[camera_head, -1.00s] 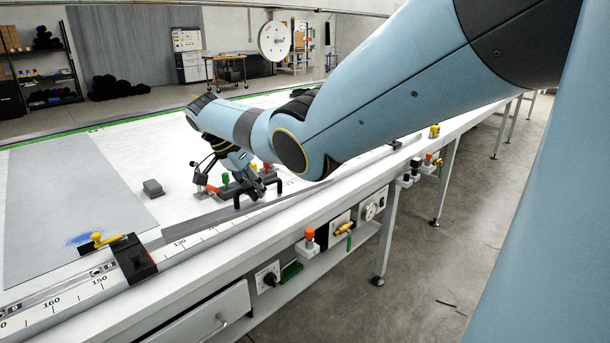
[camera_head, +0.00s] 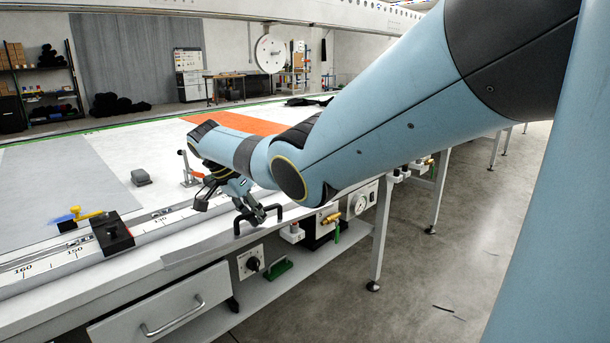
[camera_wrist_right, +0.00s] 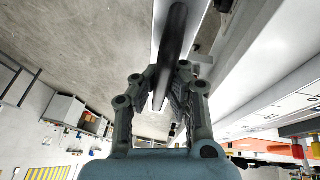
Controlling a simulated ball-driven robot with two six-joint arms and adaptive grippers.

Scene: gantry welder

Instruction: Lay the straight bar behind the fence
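The straight bar (camera_head: 203,245) is a long, thin grey strip with black arched handles. It stretches along the table's front edge in the head view. My right gripper (camera_head: 252,212) is at one black handle, with its fingers on both sides of it. In the right wrist view the gripper (camera_wrist_right: 160,78) closes around the dark handle (camera_wrist_right: 174,45), with the bar running beyond it. A numbered rail (camera_head: 50,268), apparently the fence, runs along the table's front; the bar shows on its near side. My arm hides the bar's far part. My left gripper is not in view.
A black block (camera_head: 113,234) sits on the rail beside a yellow-handled clamp (camera_head: 87,214). A drawer (camera_head: 160,305), knob box (camera_head: 251,263) and gauge (camera_head: 358,204) line the front.

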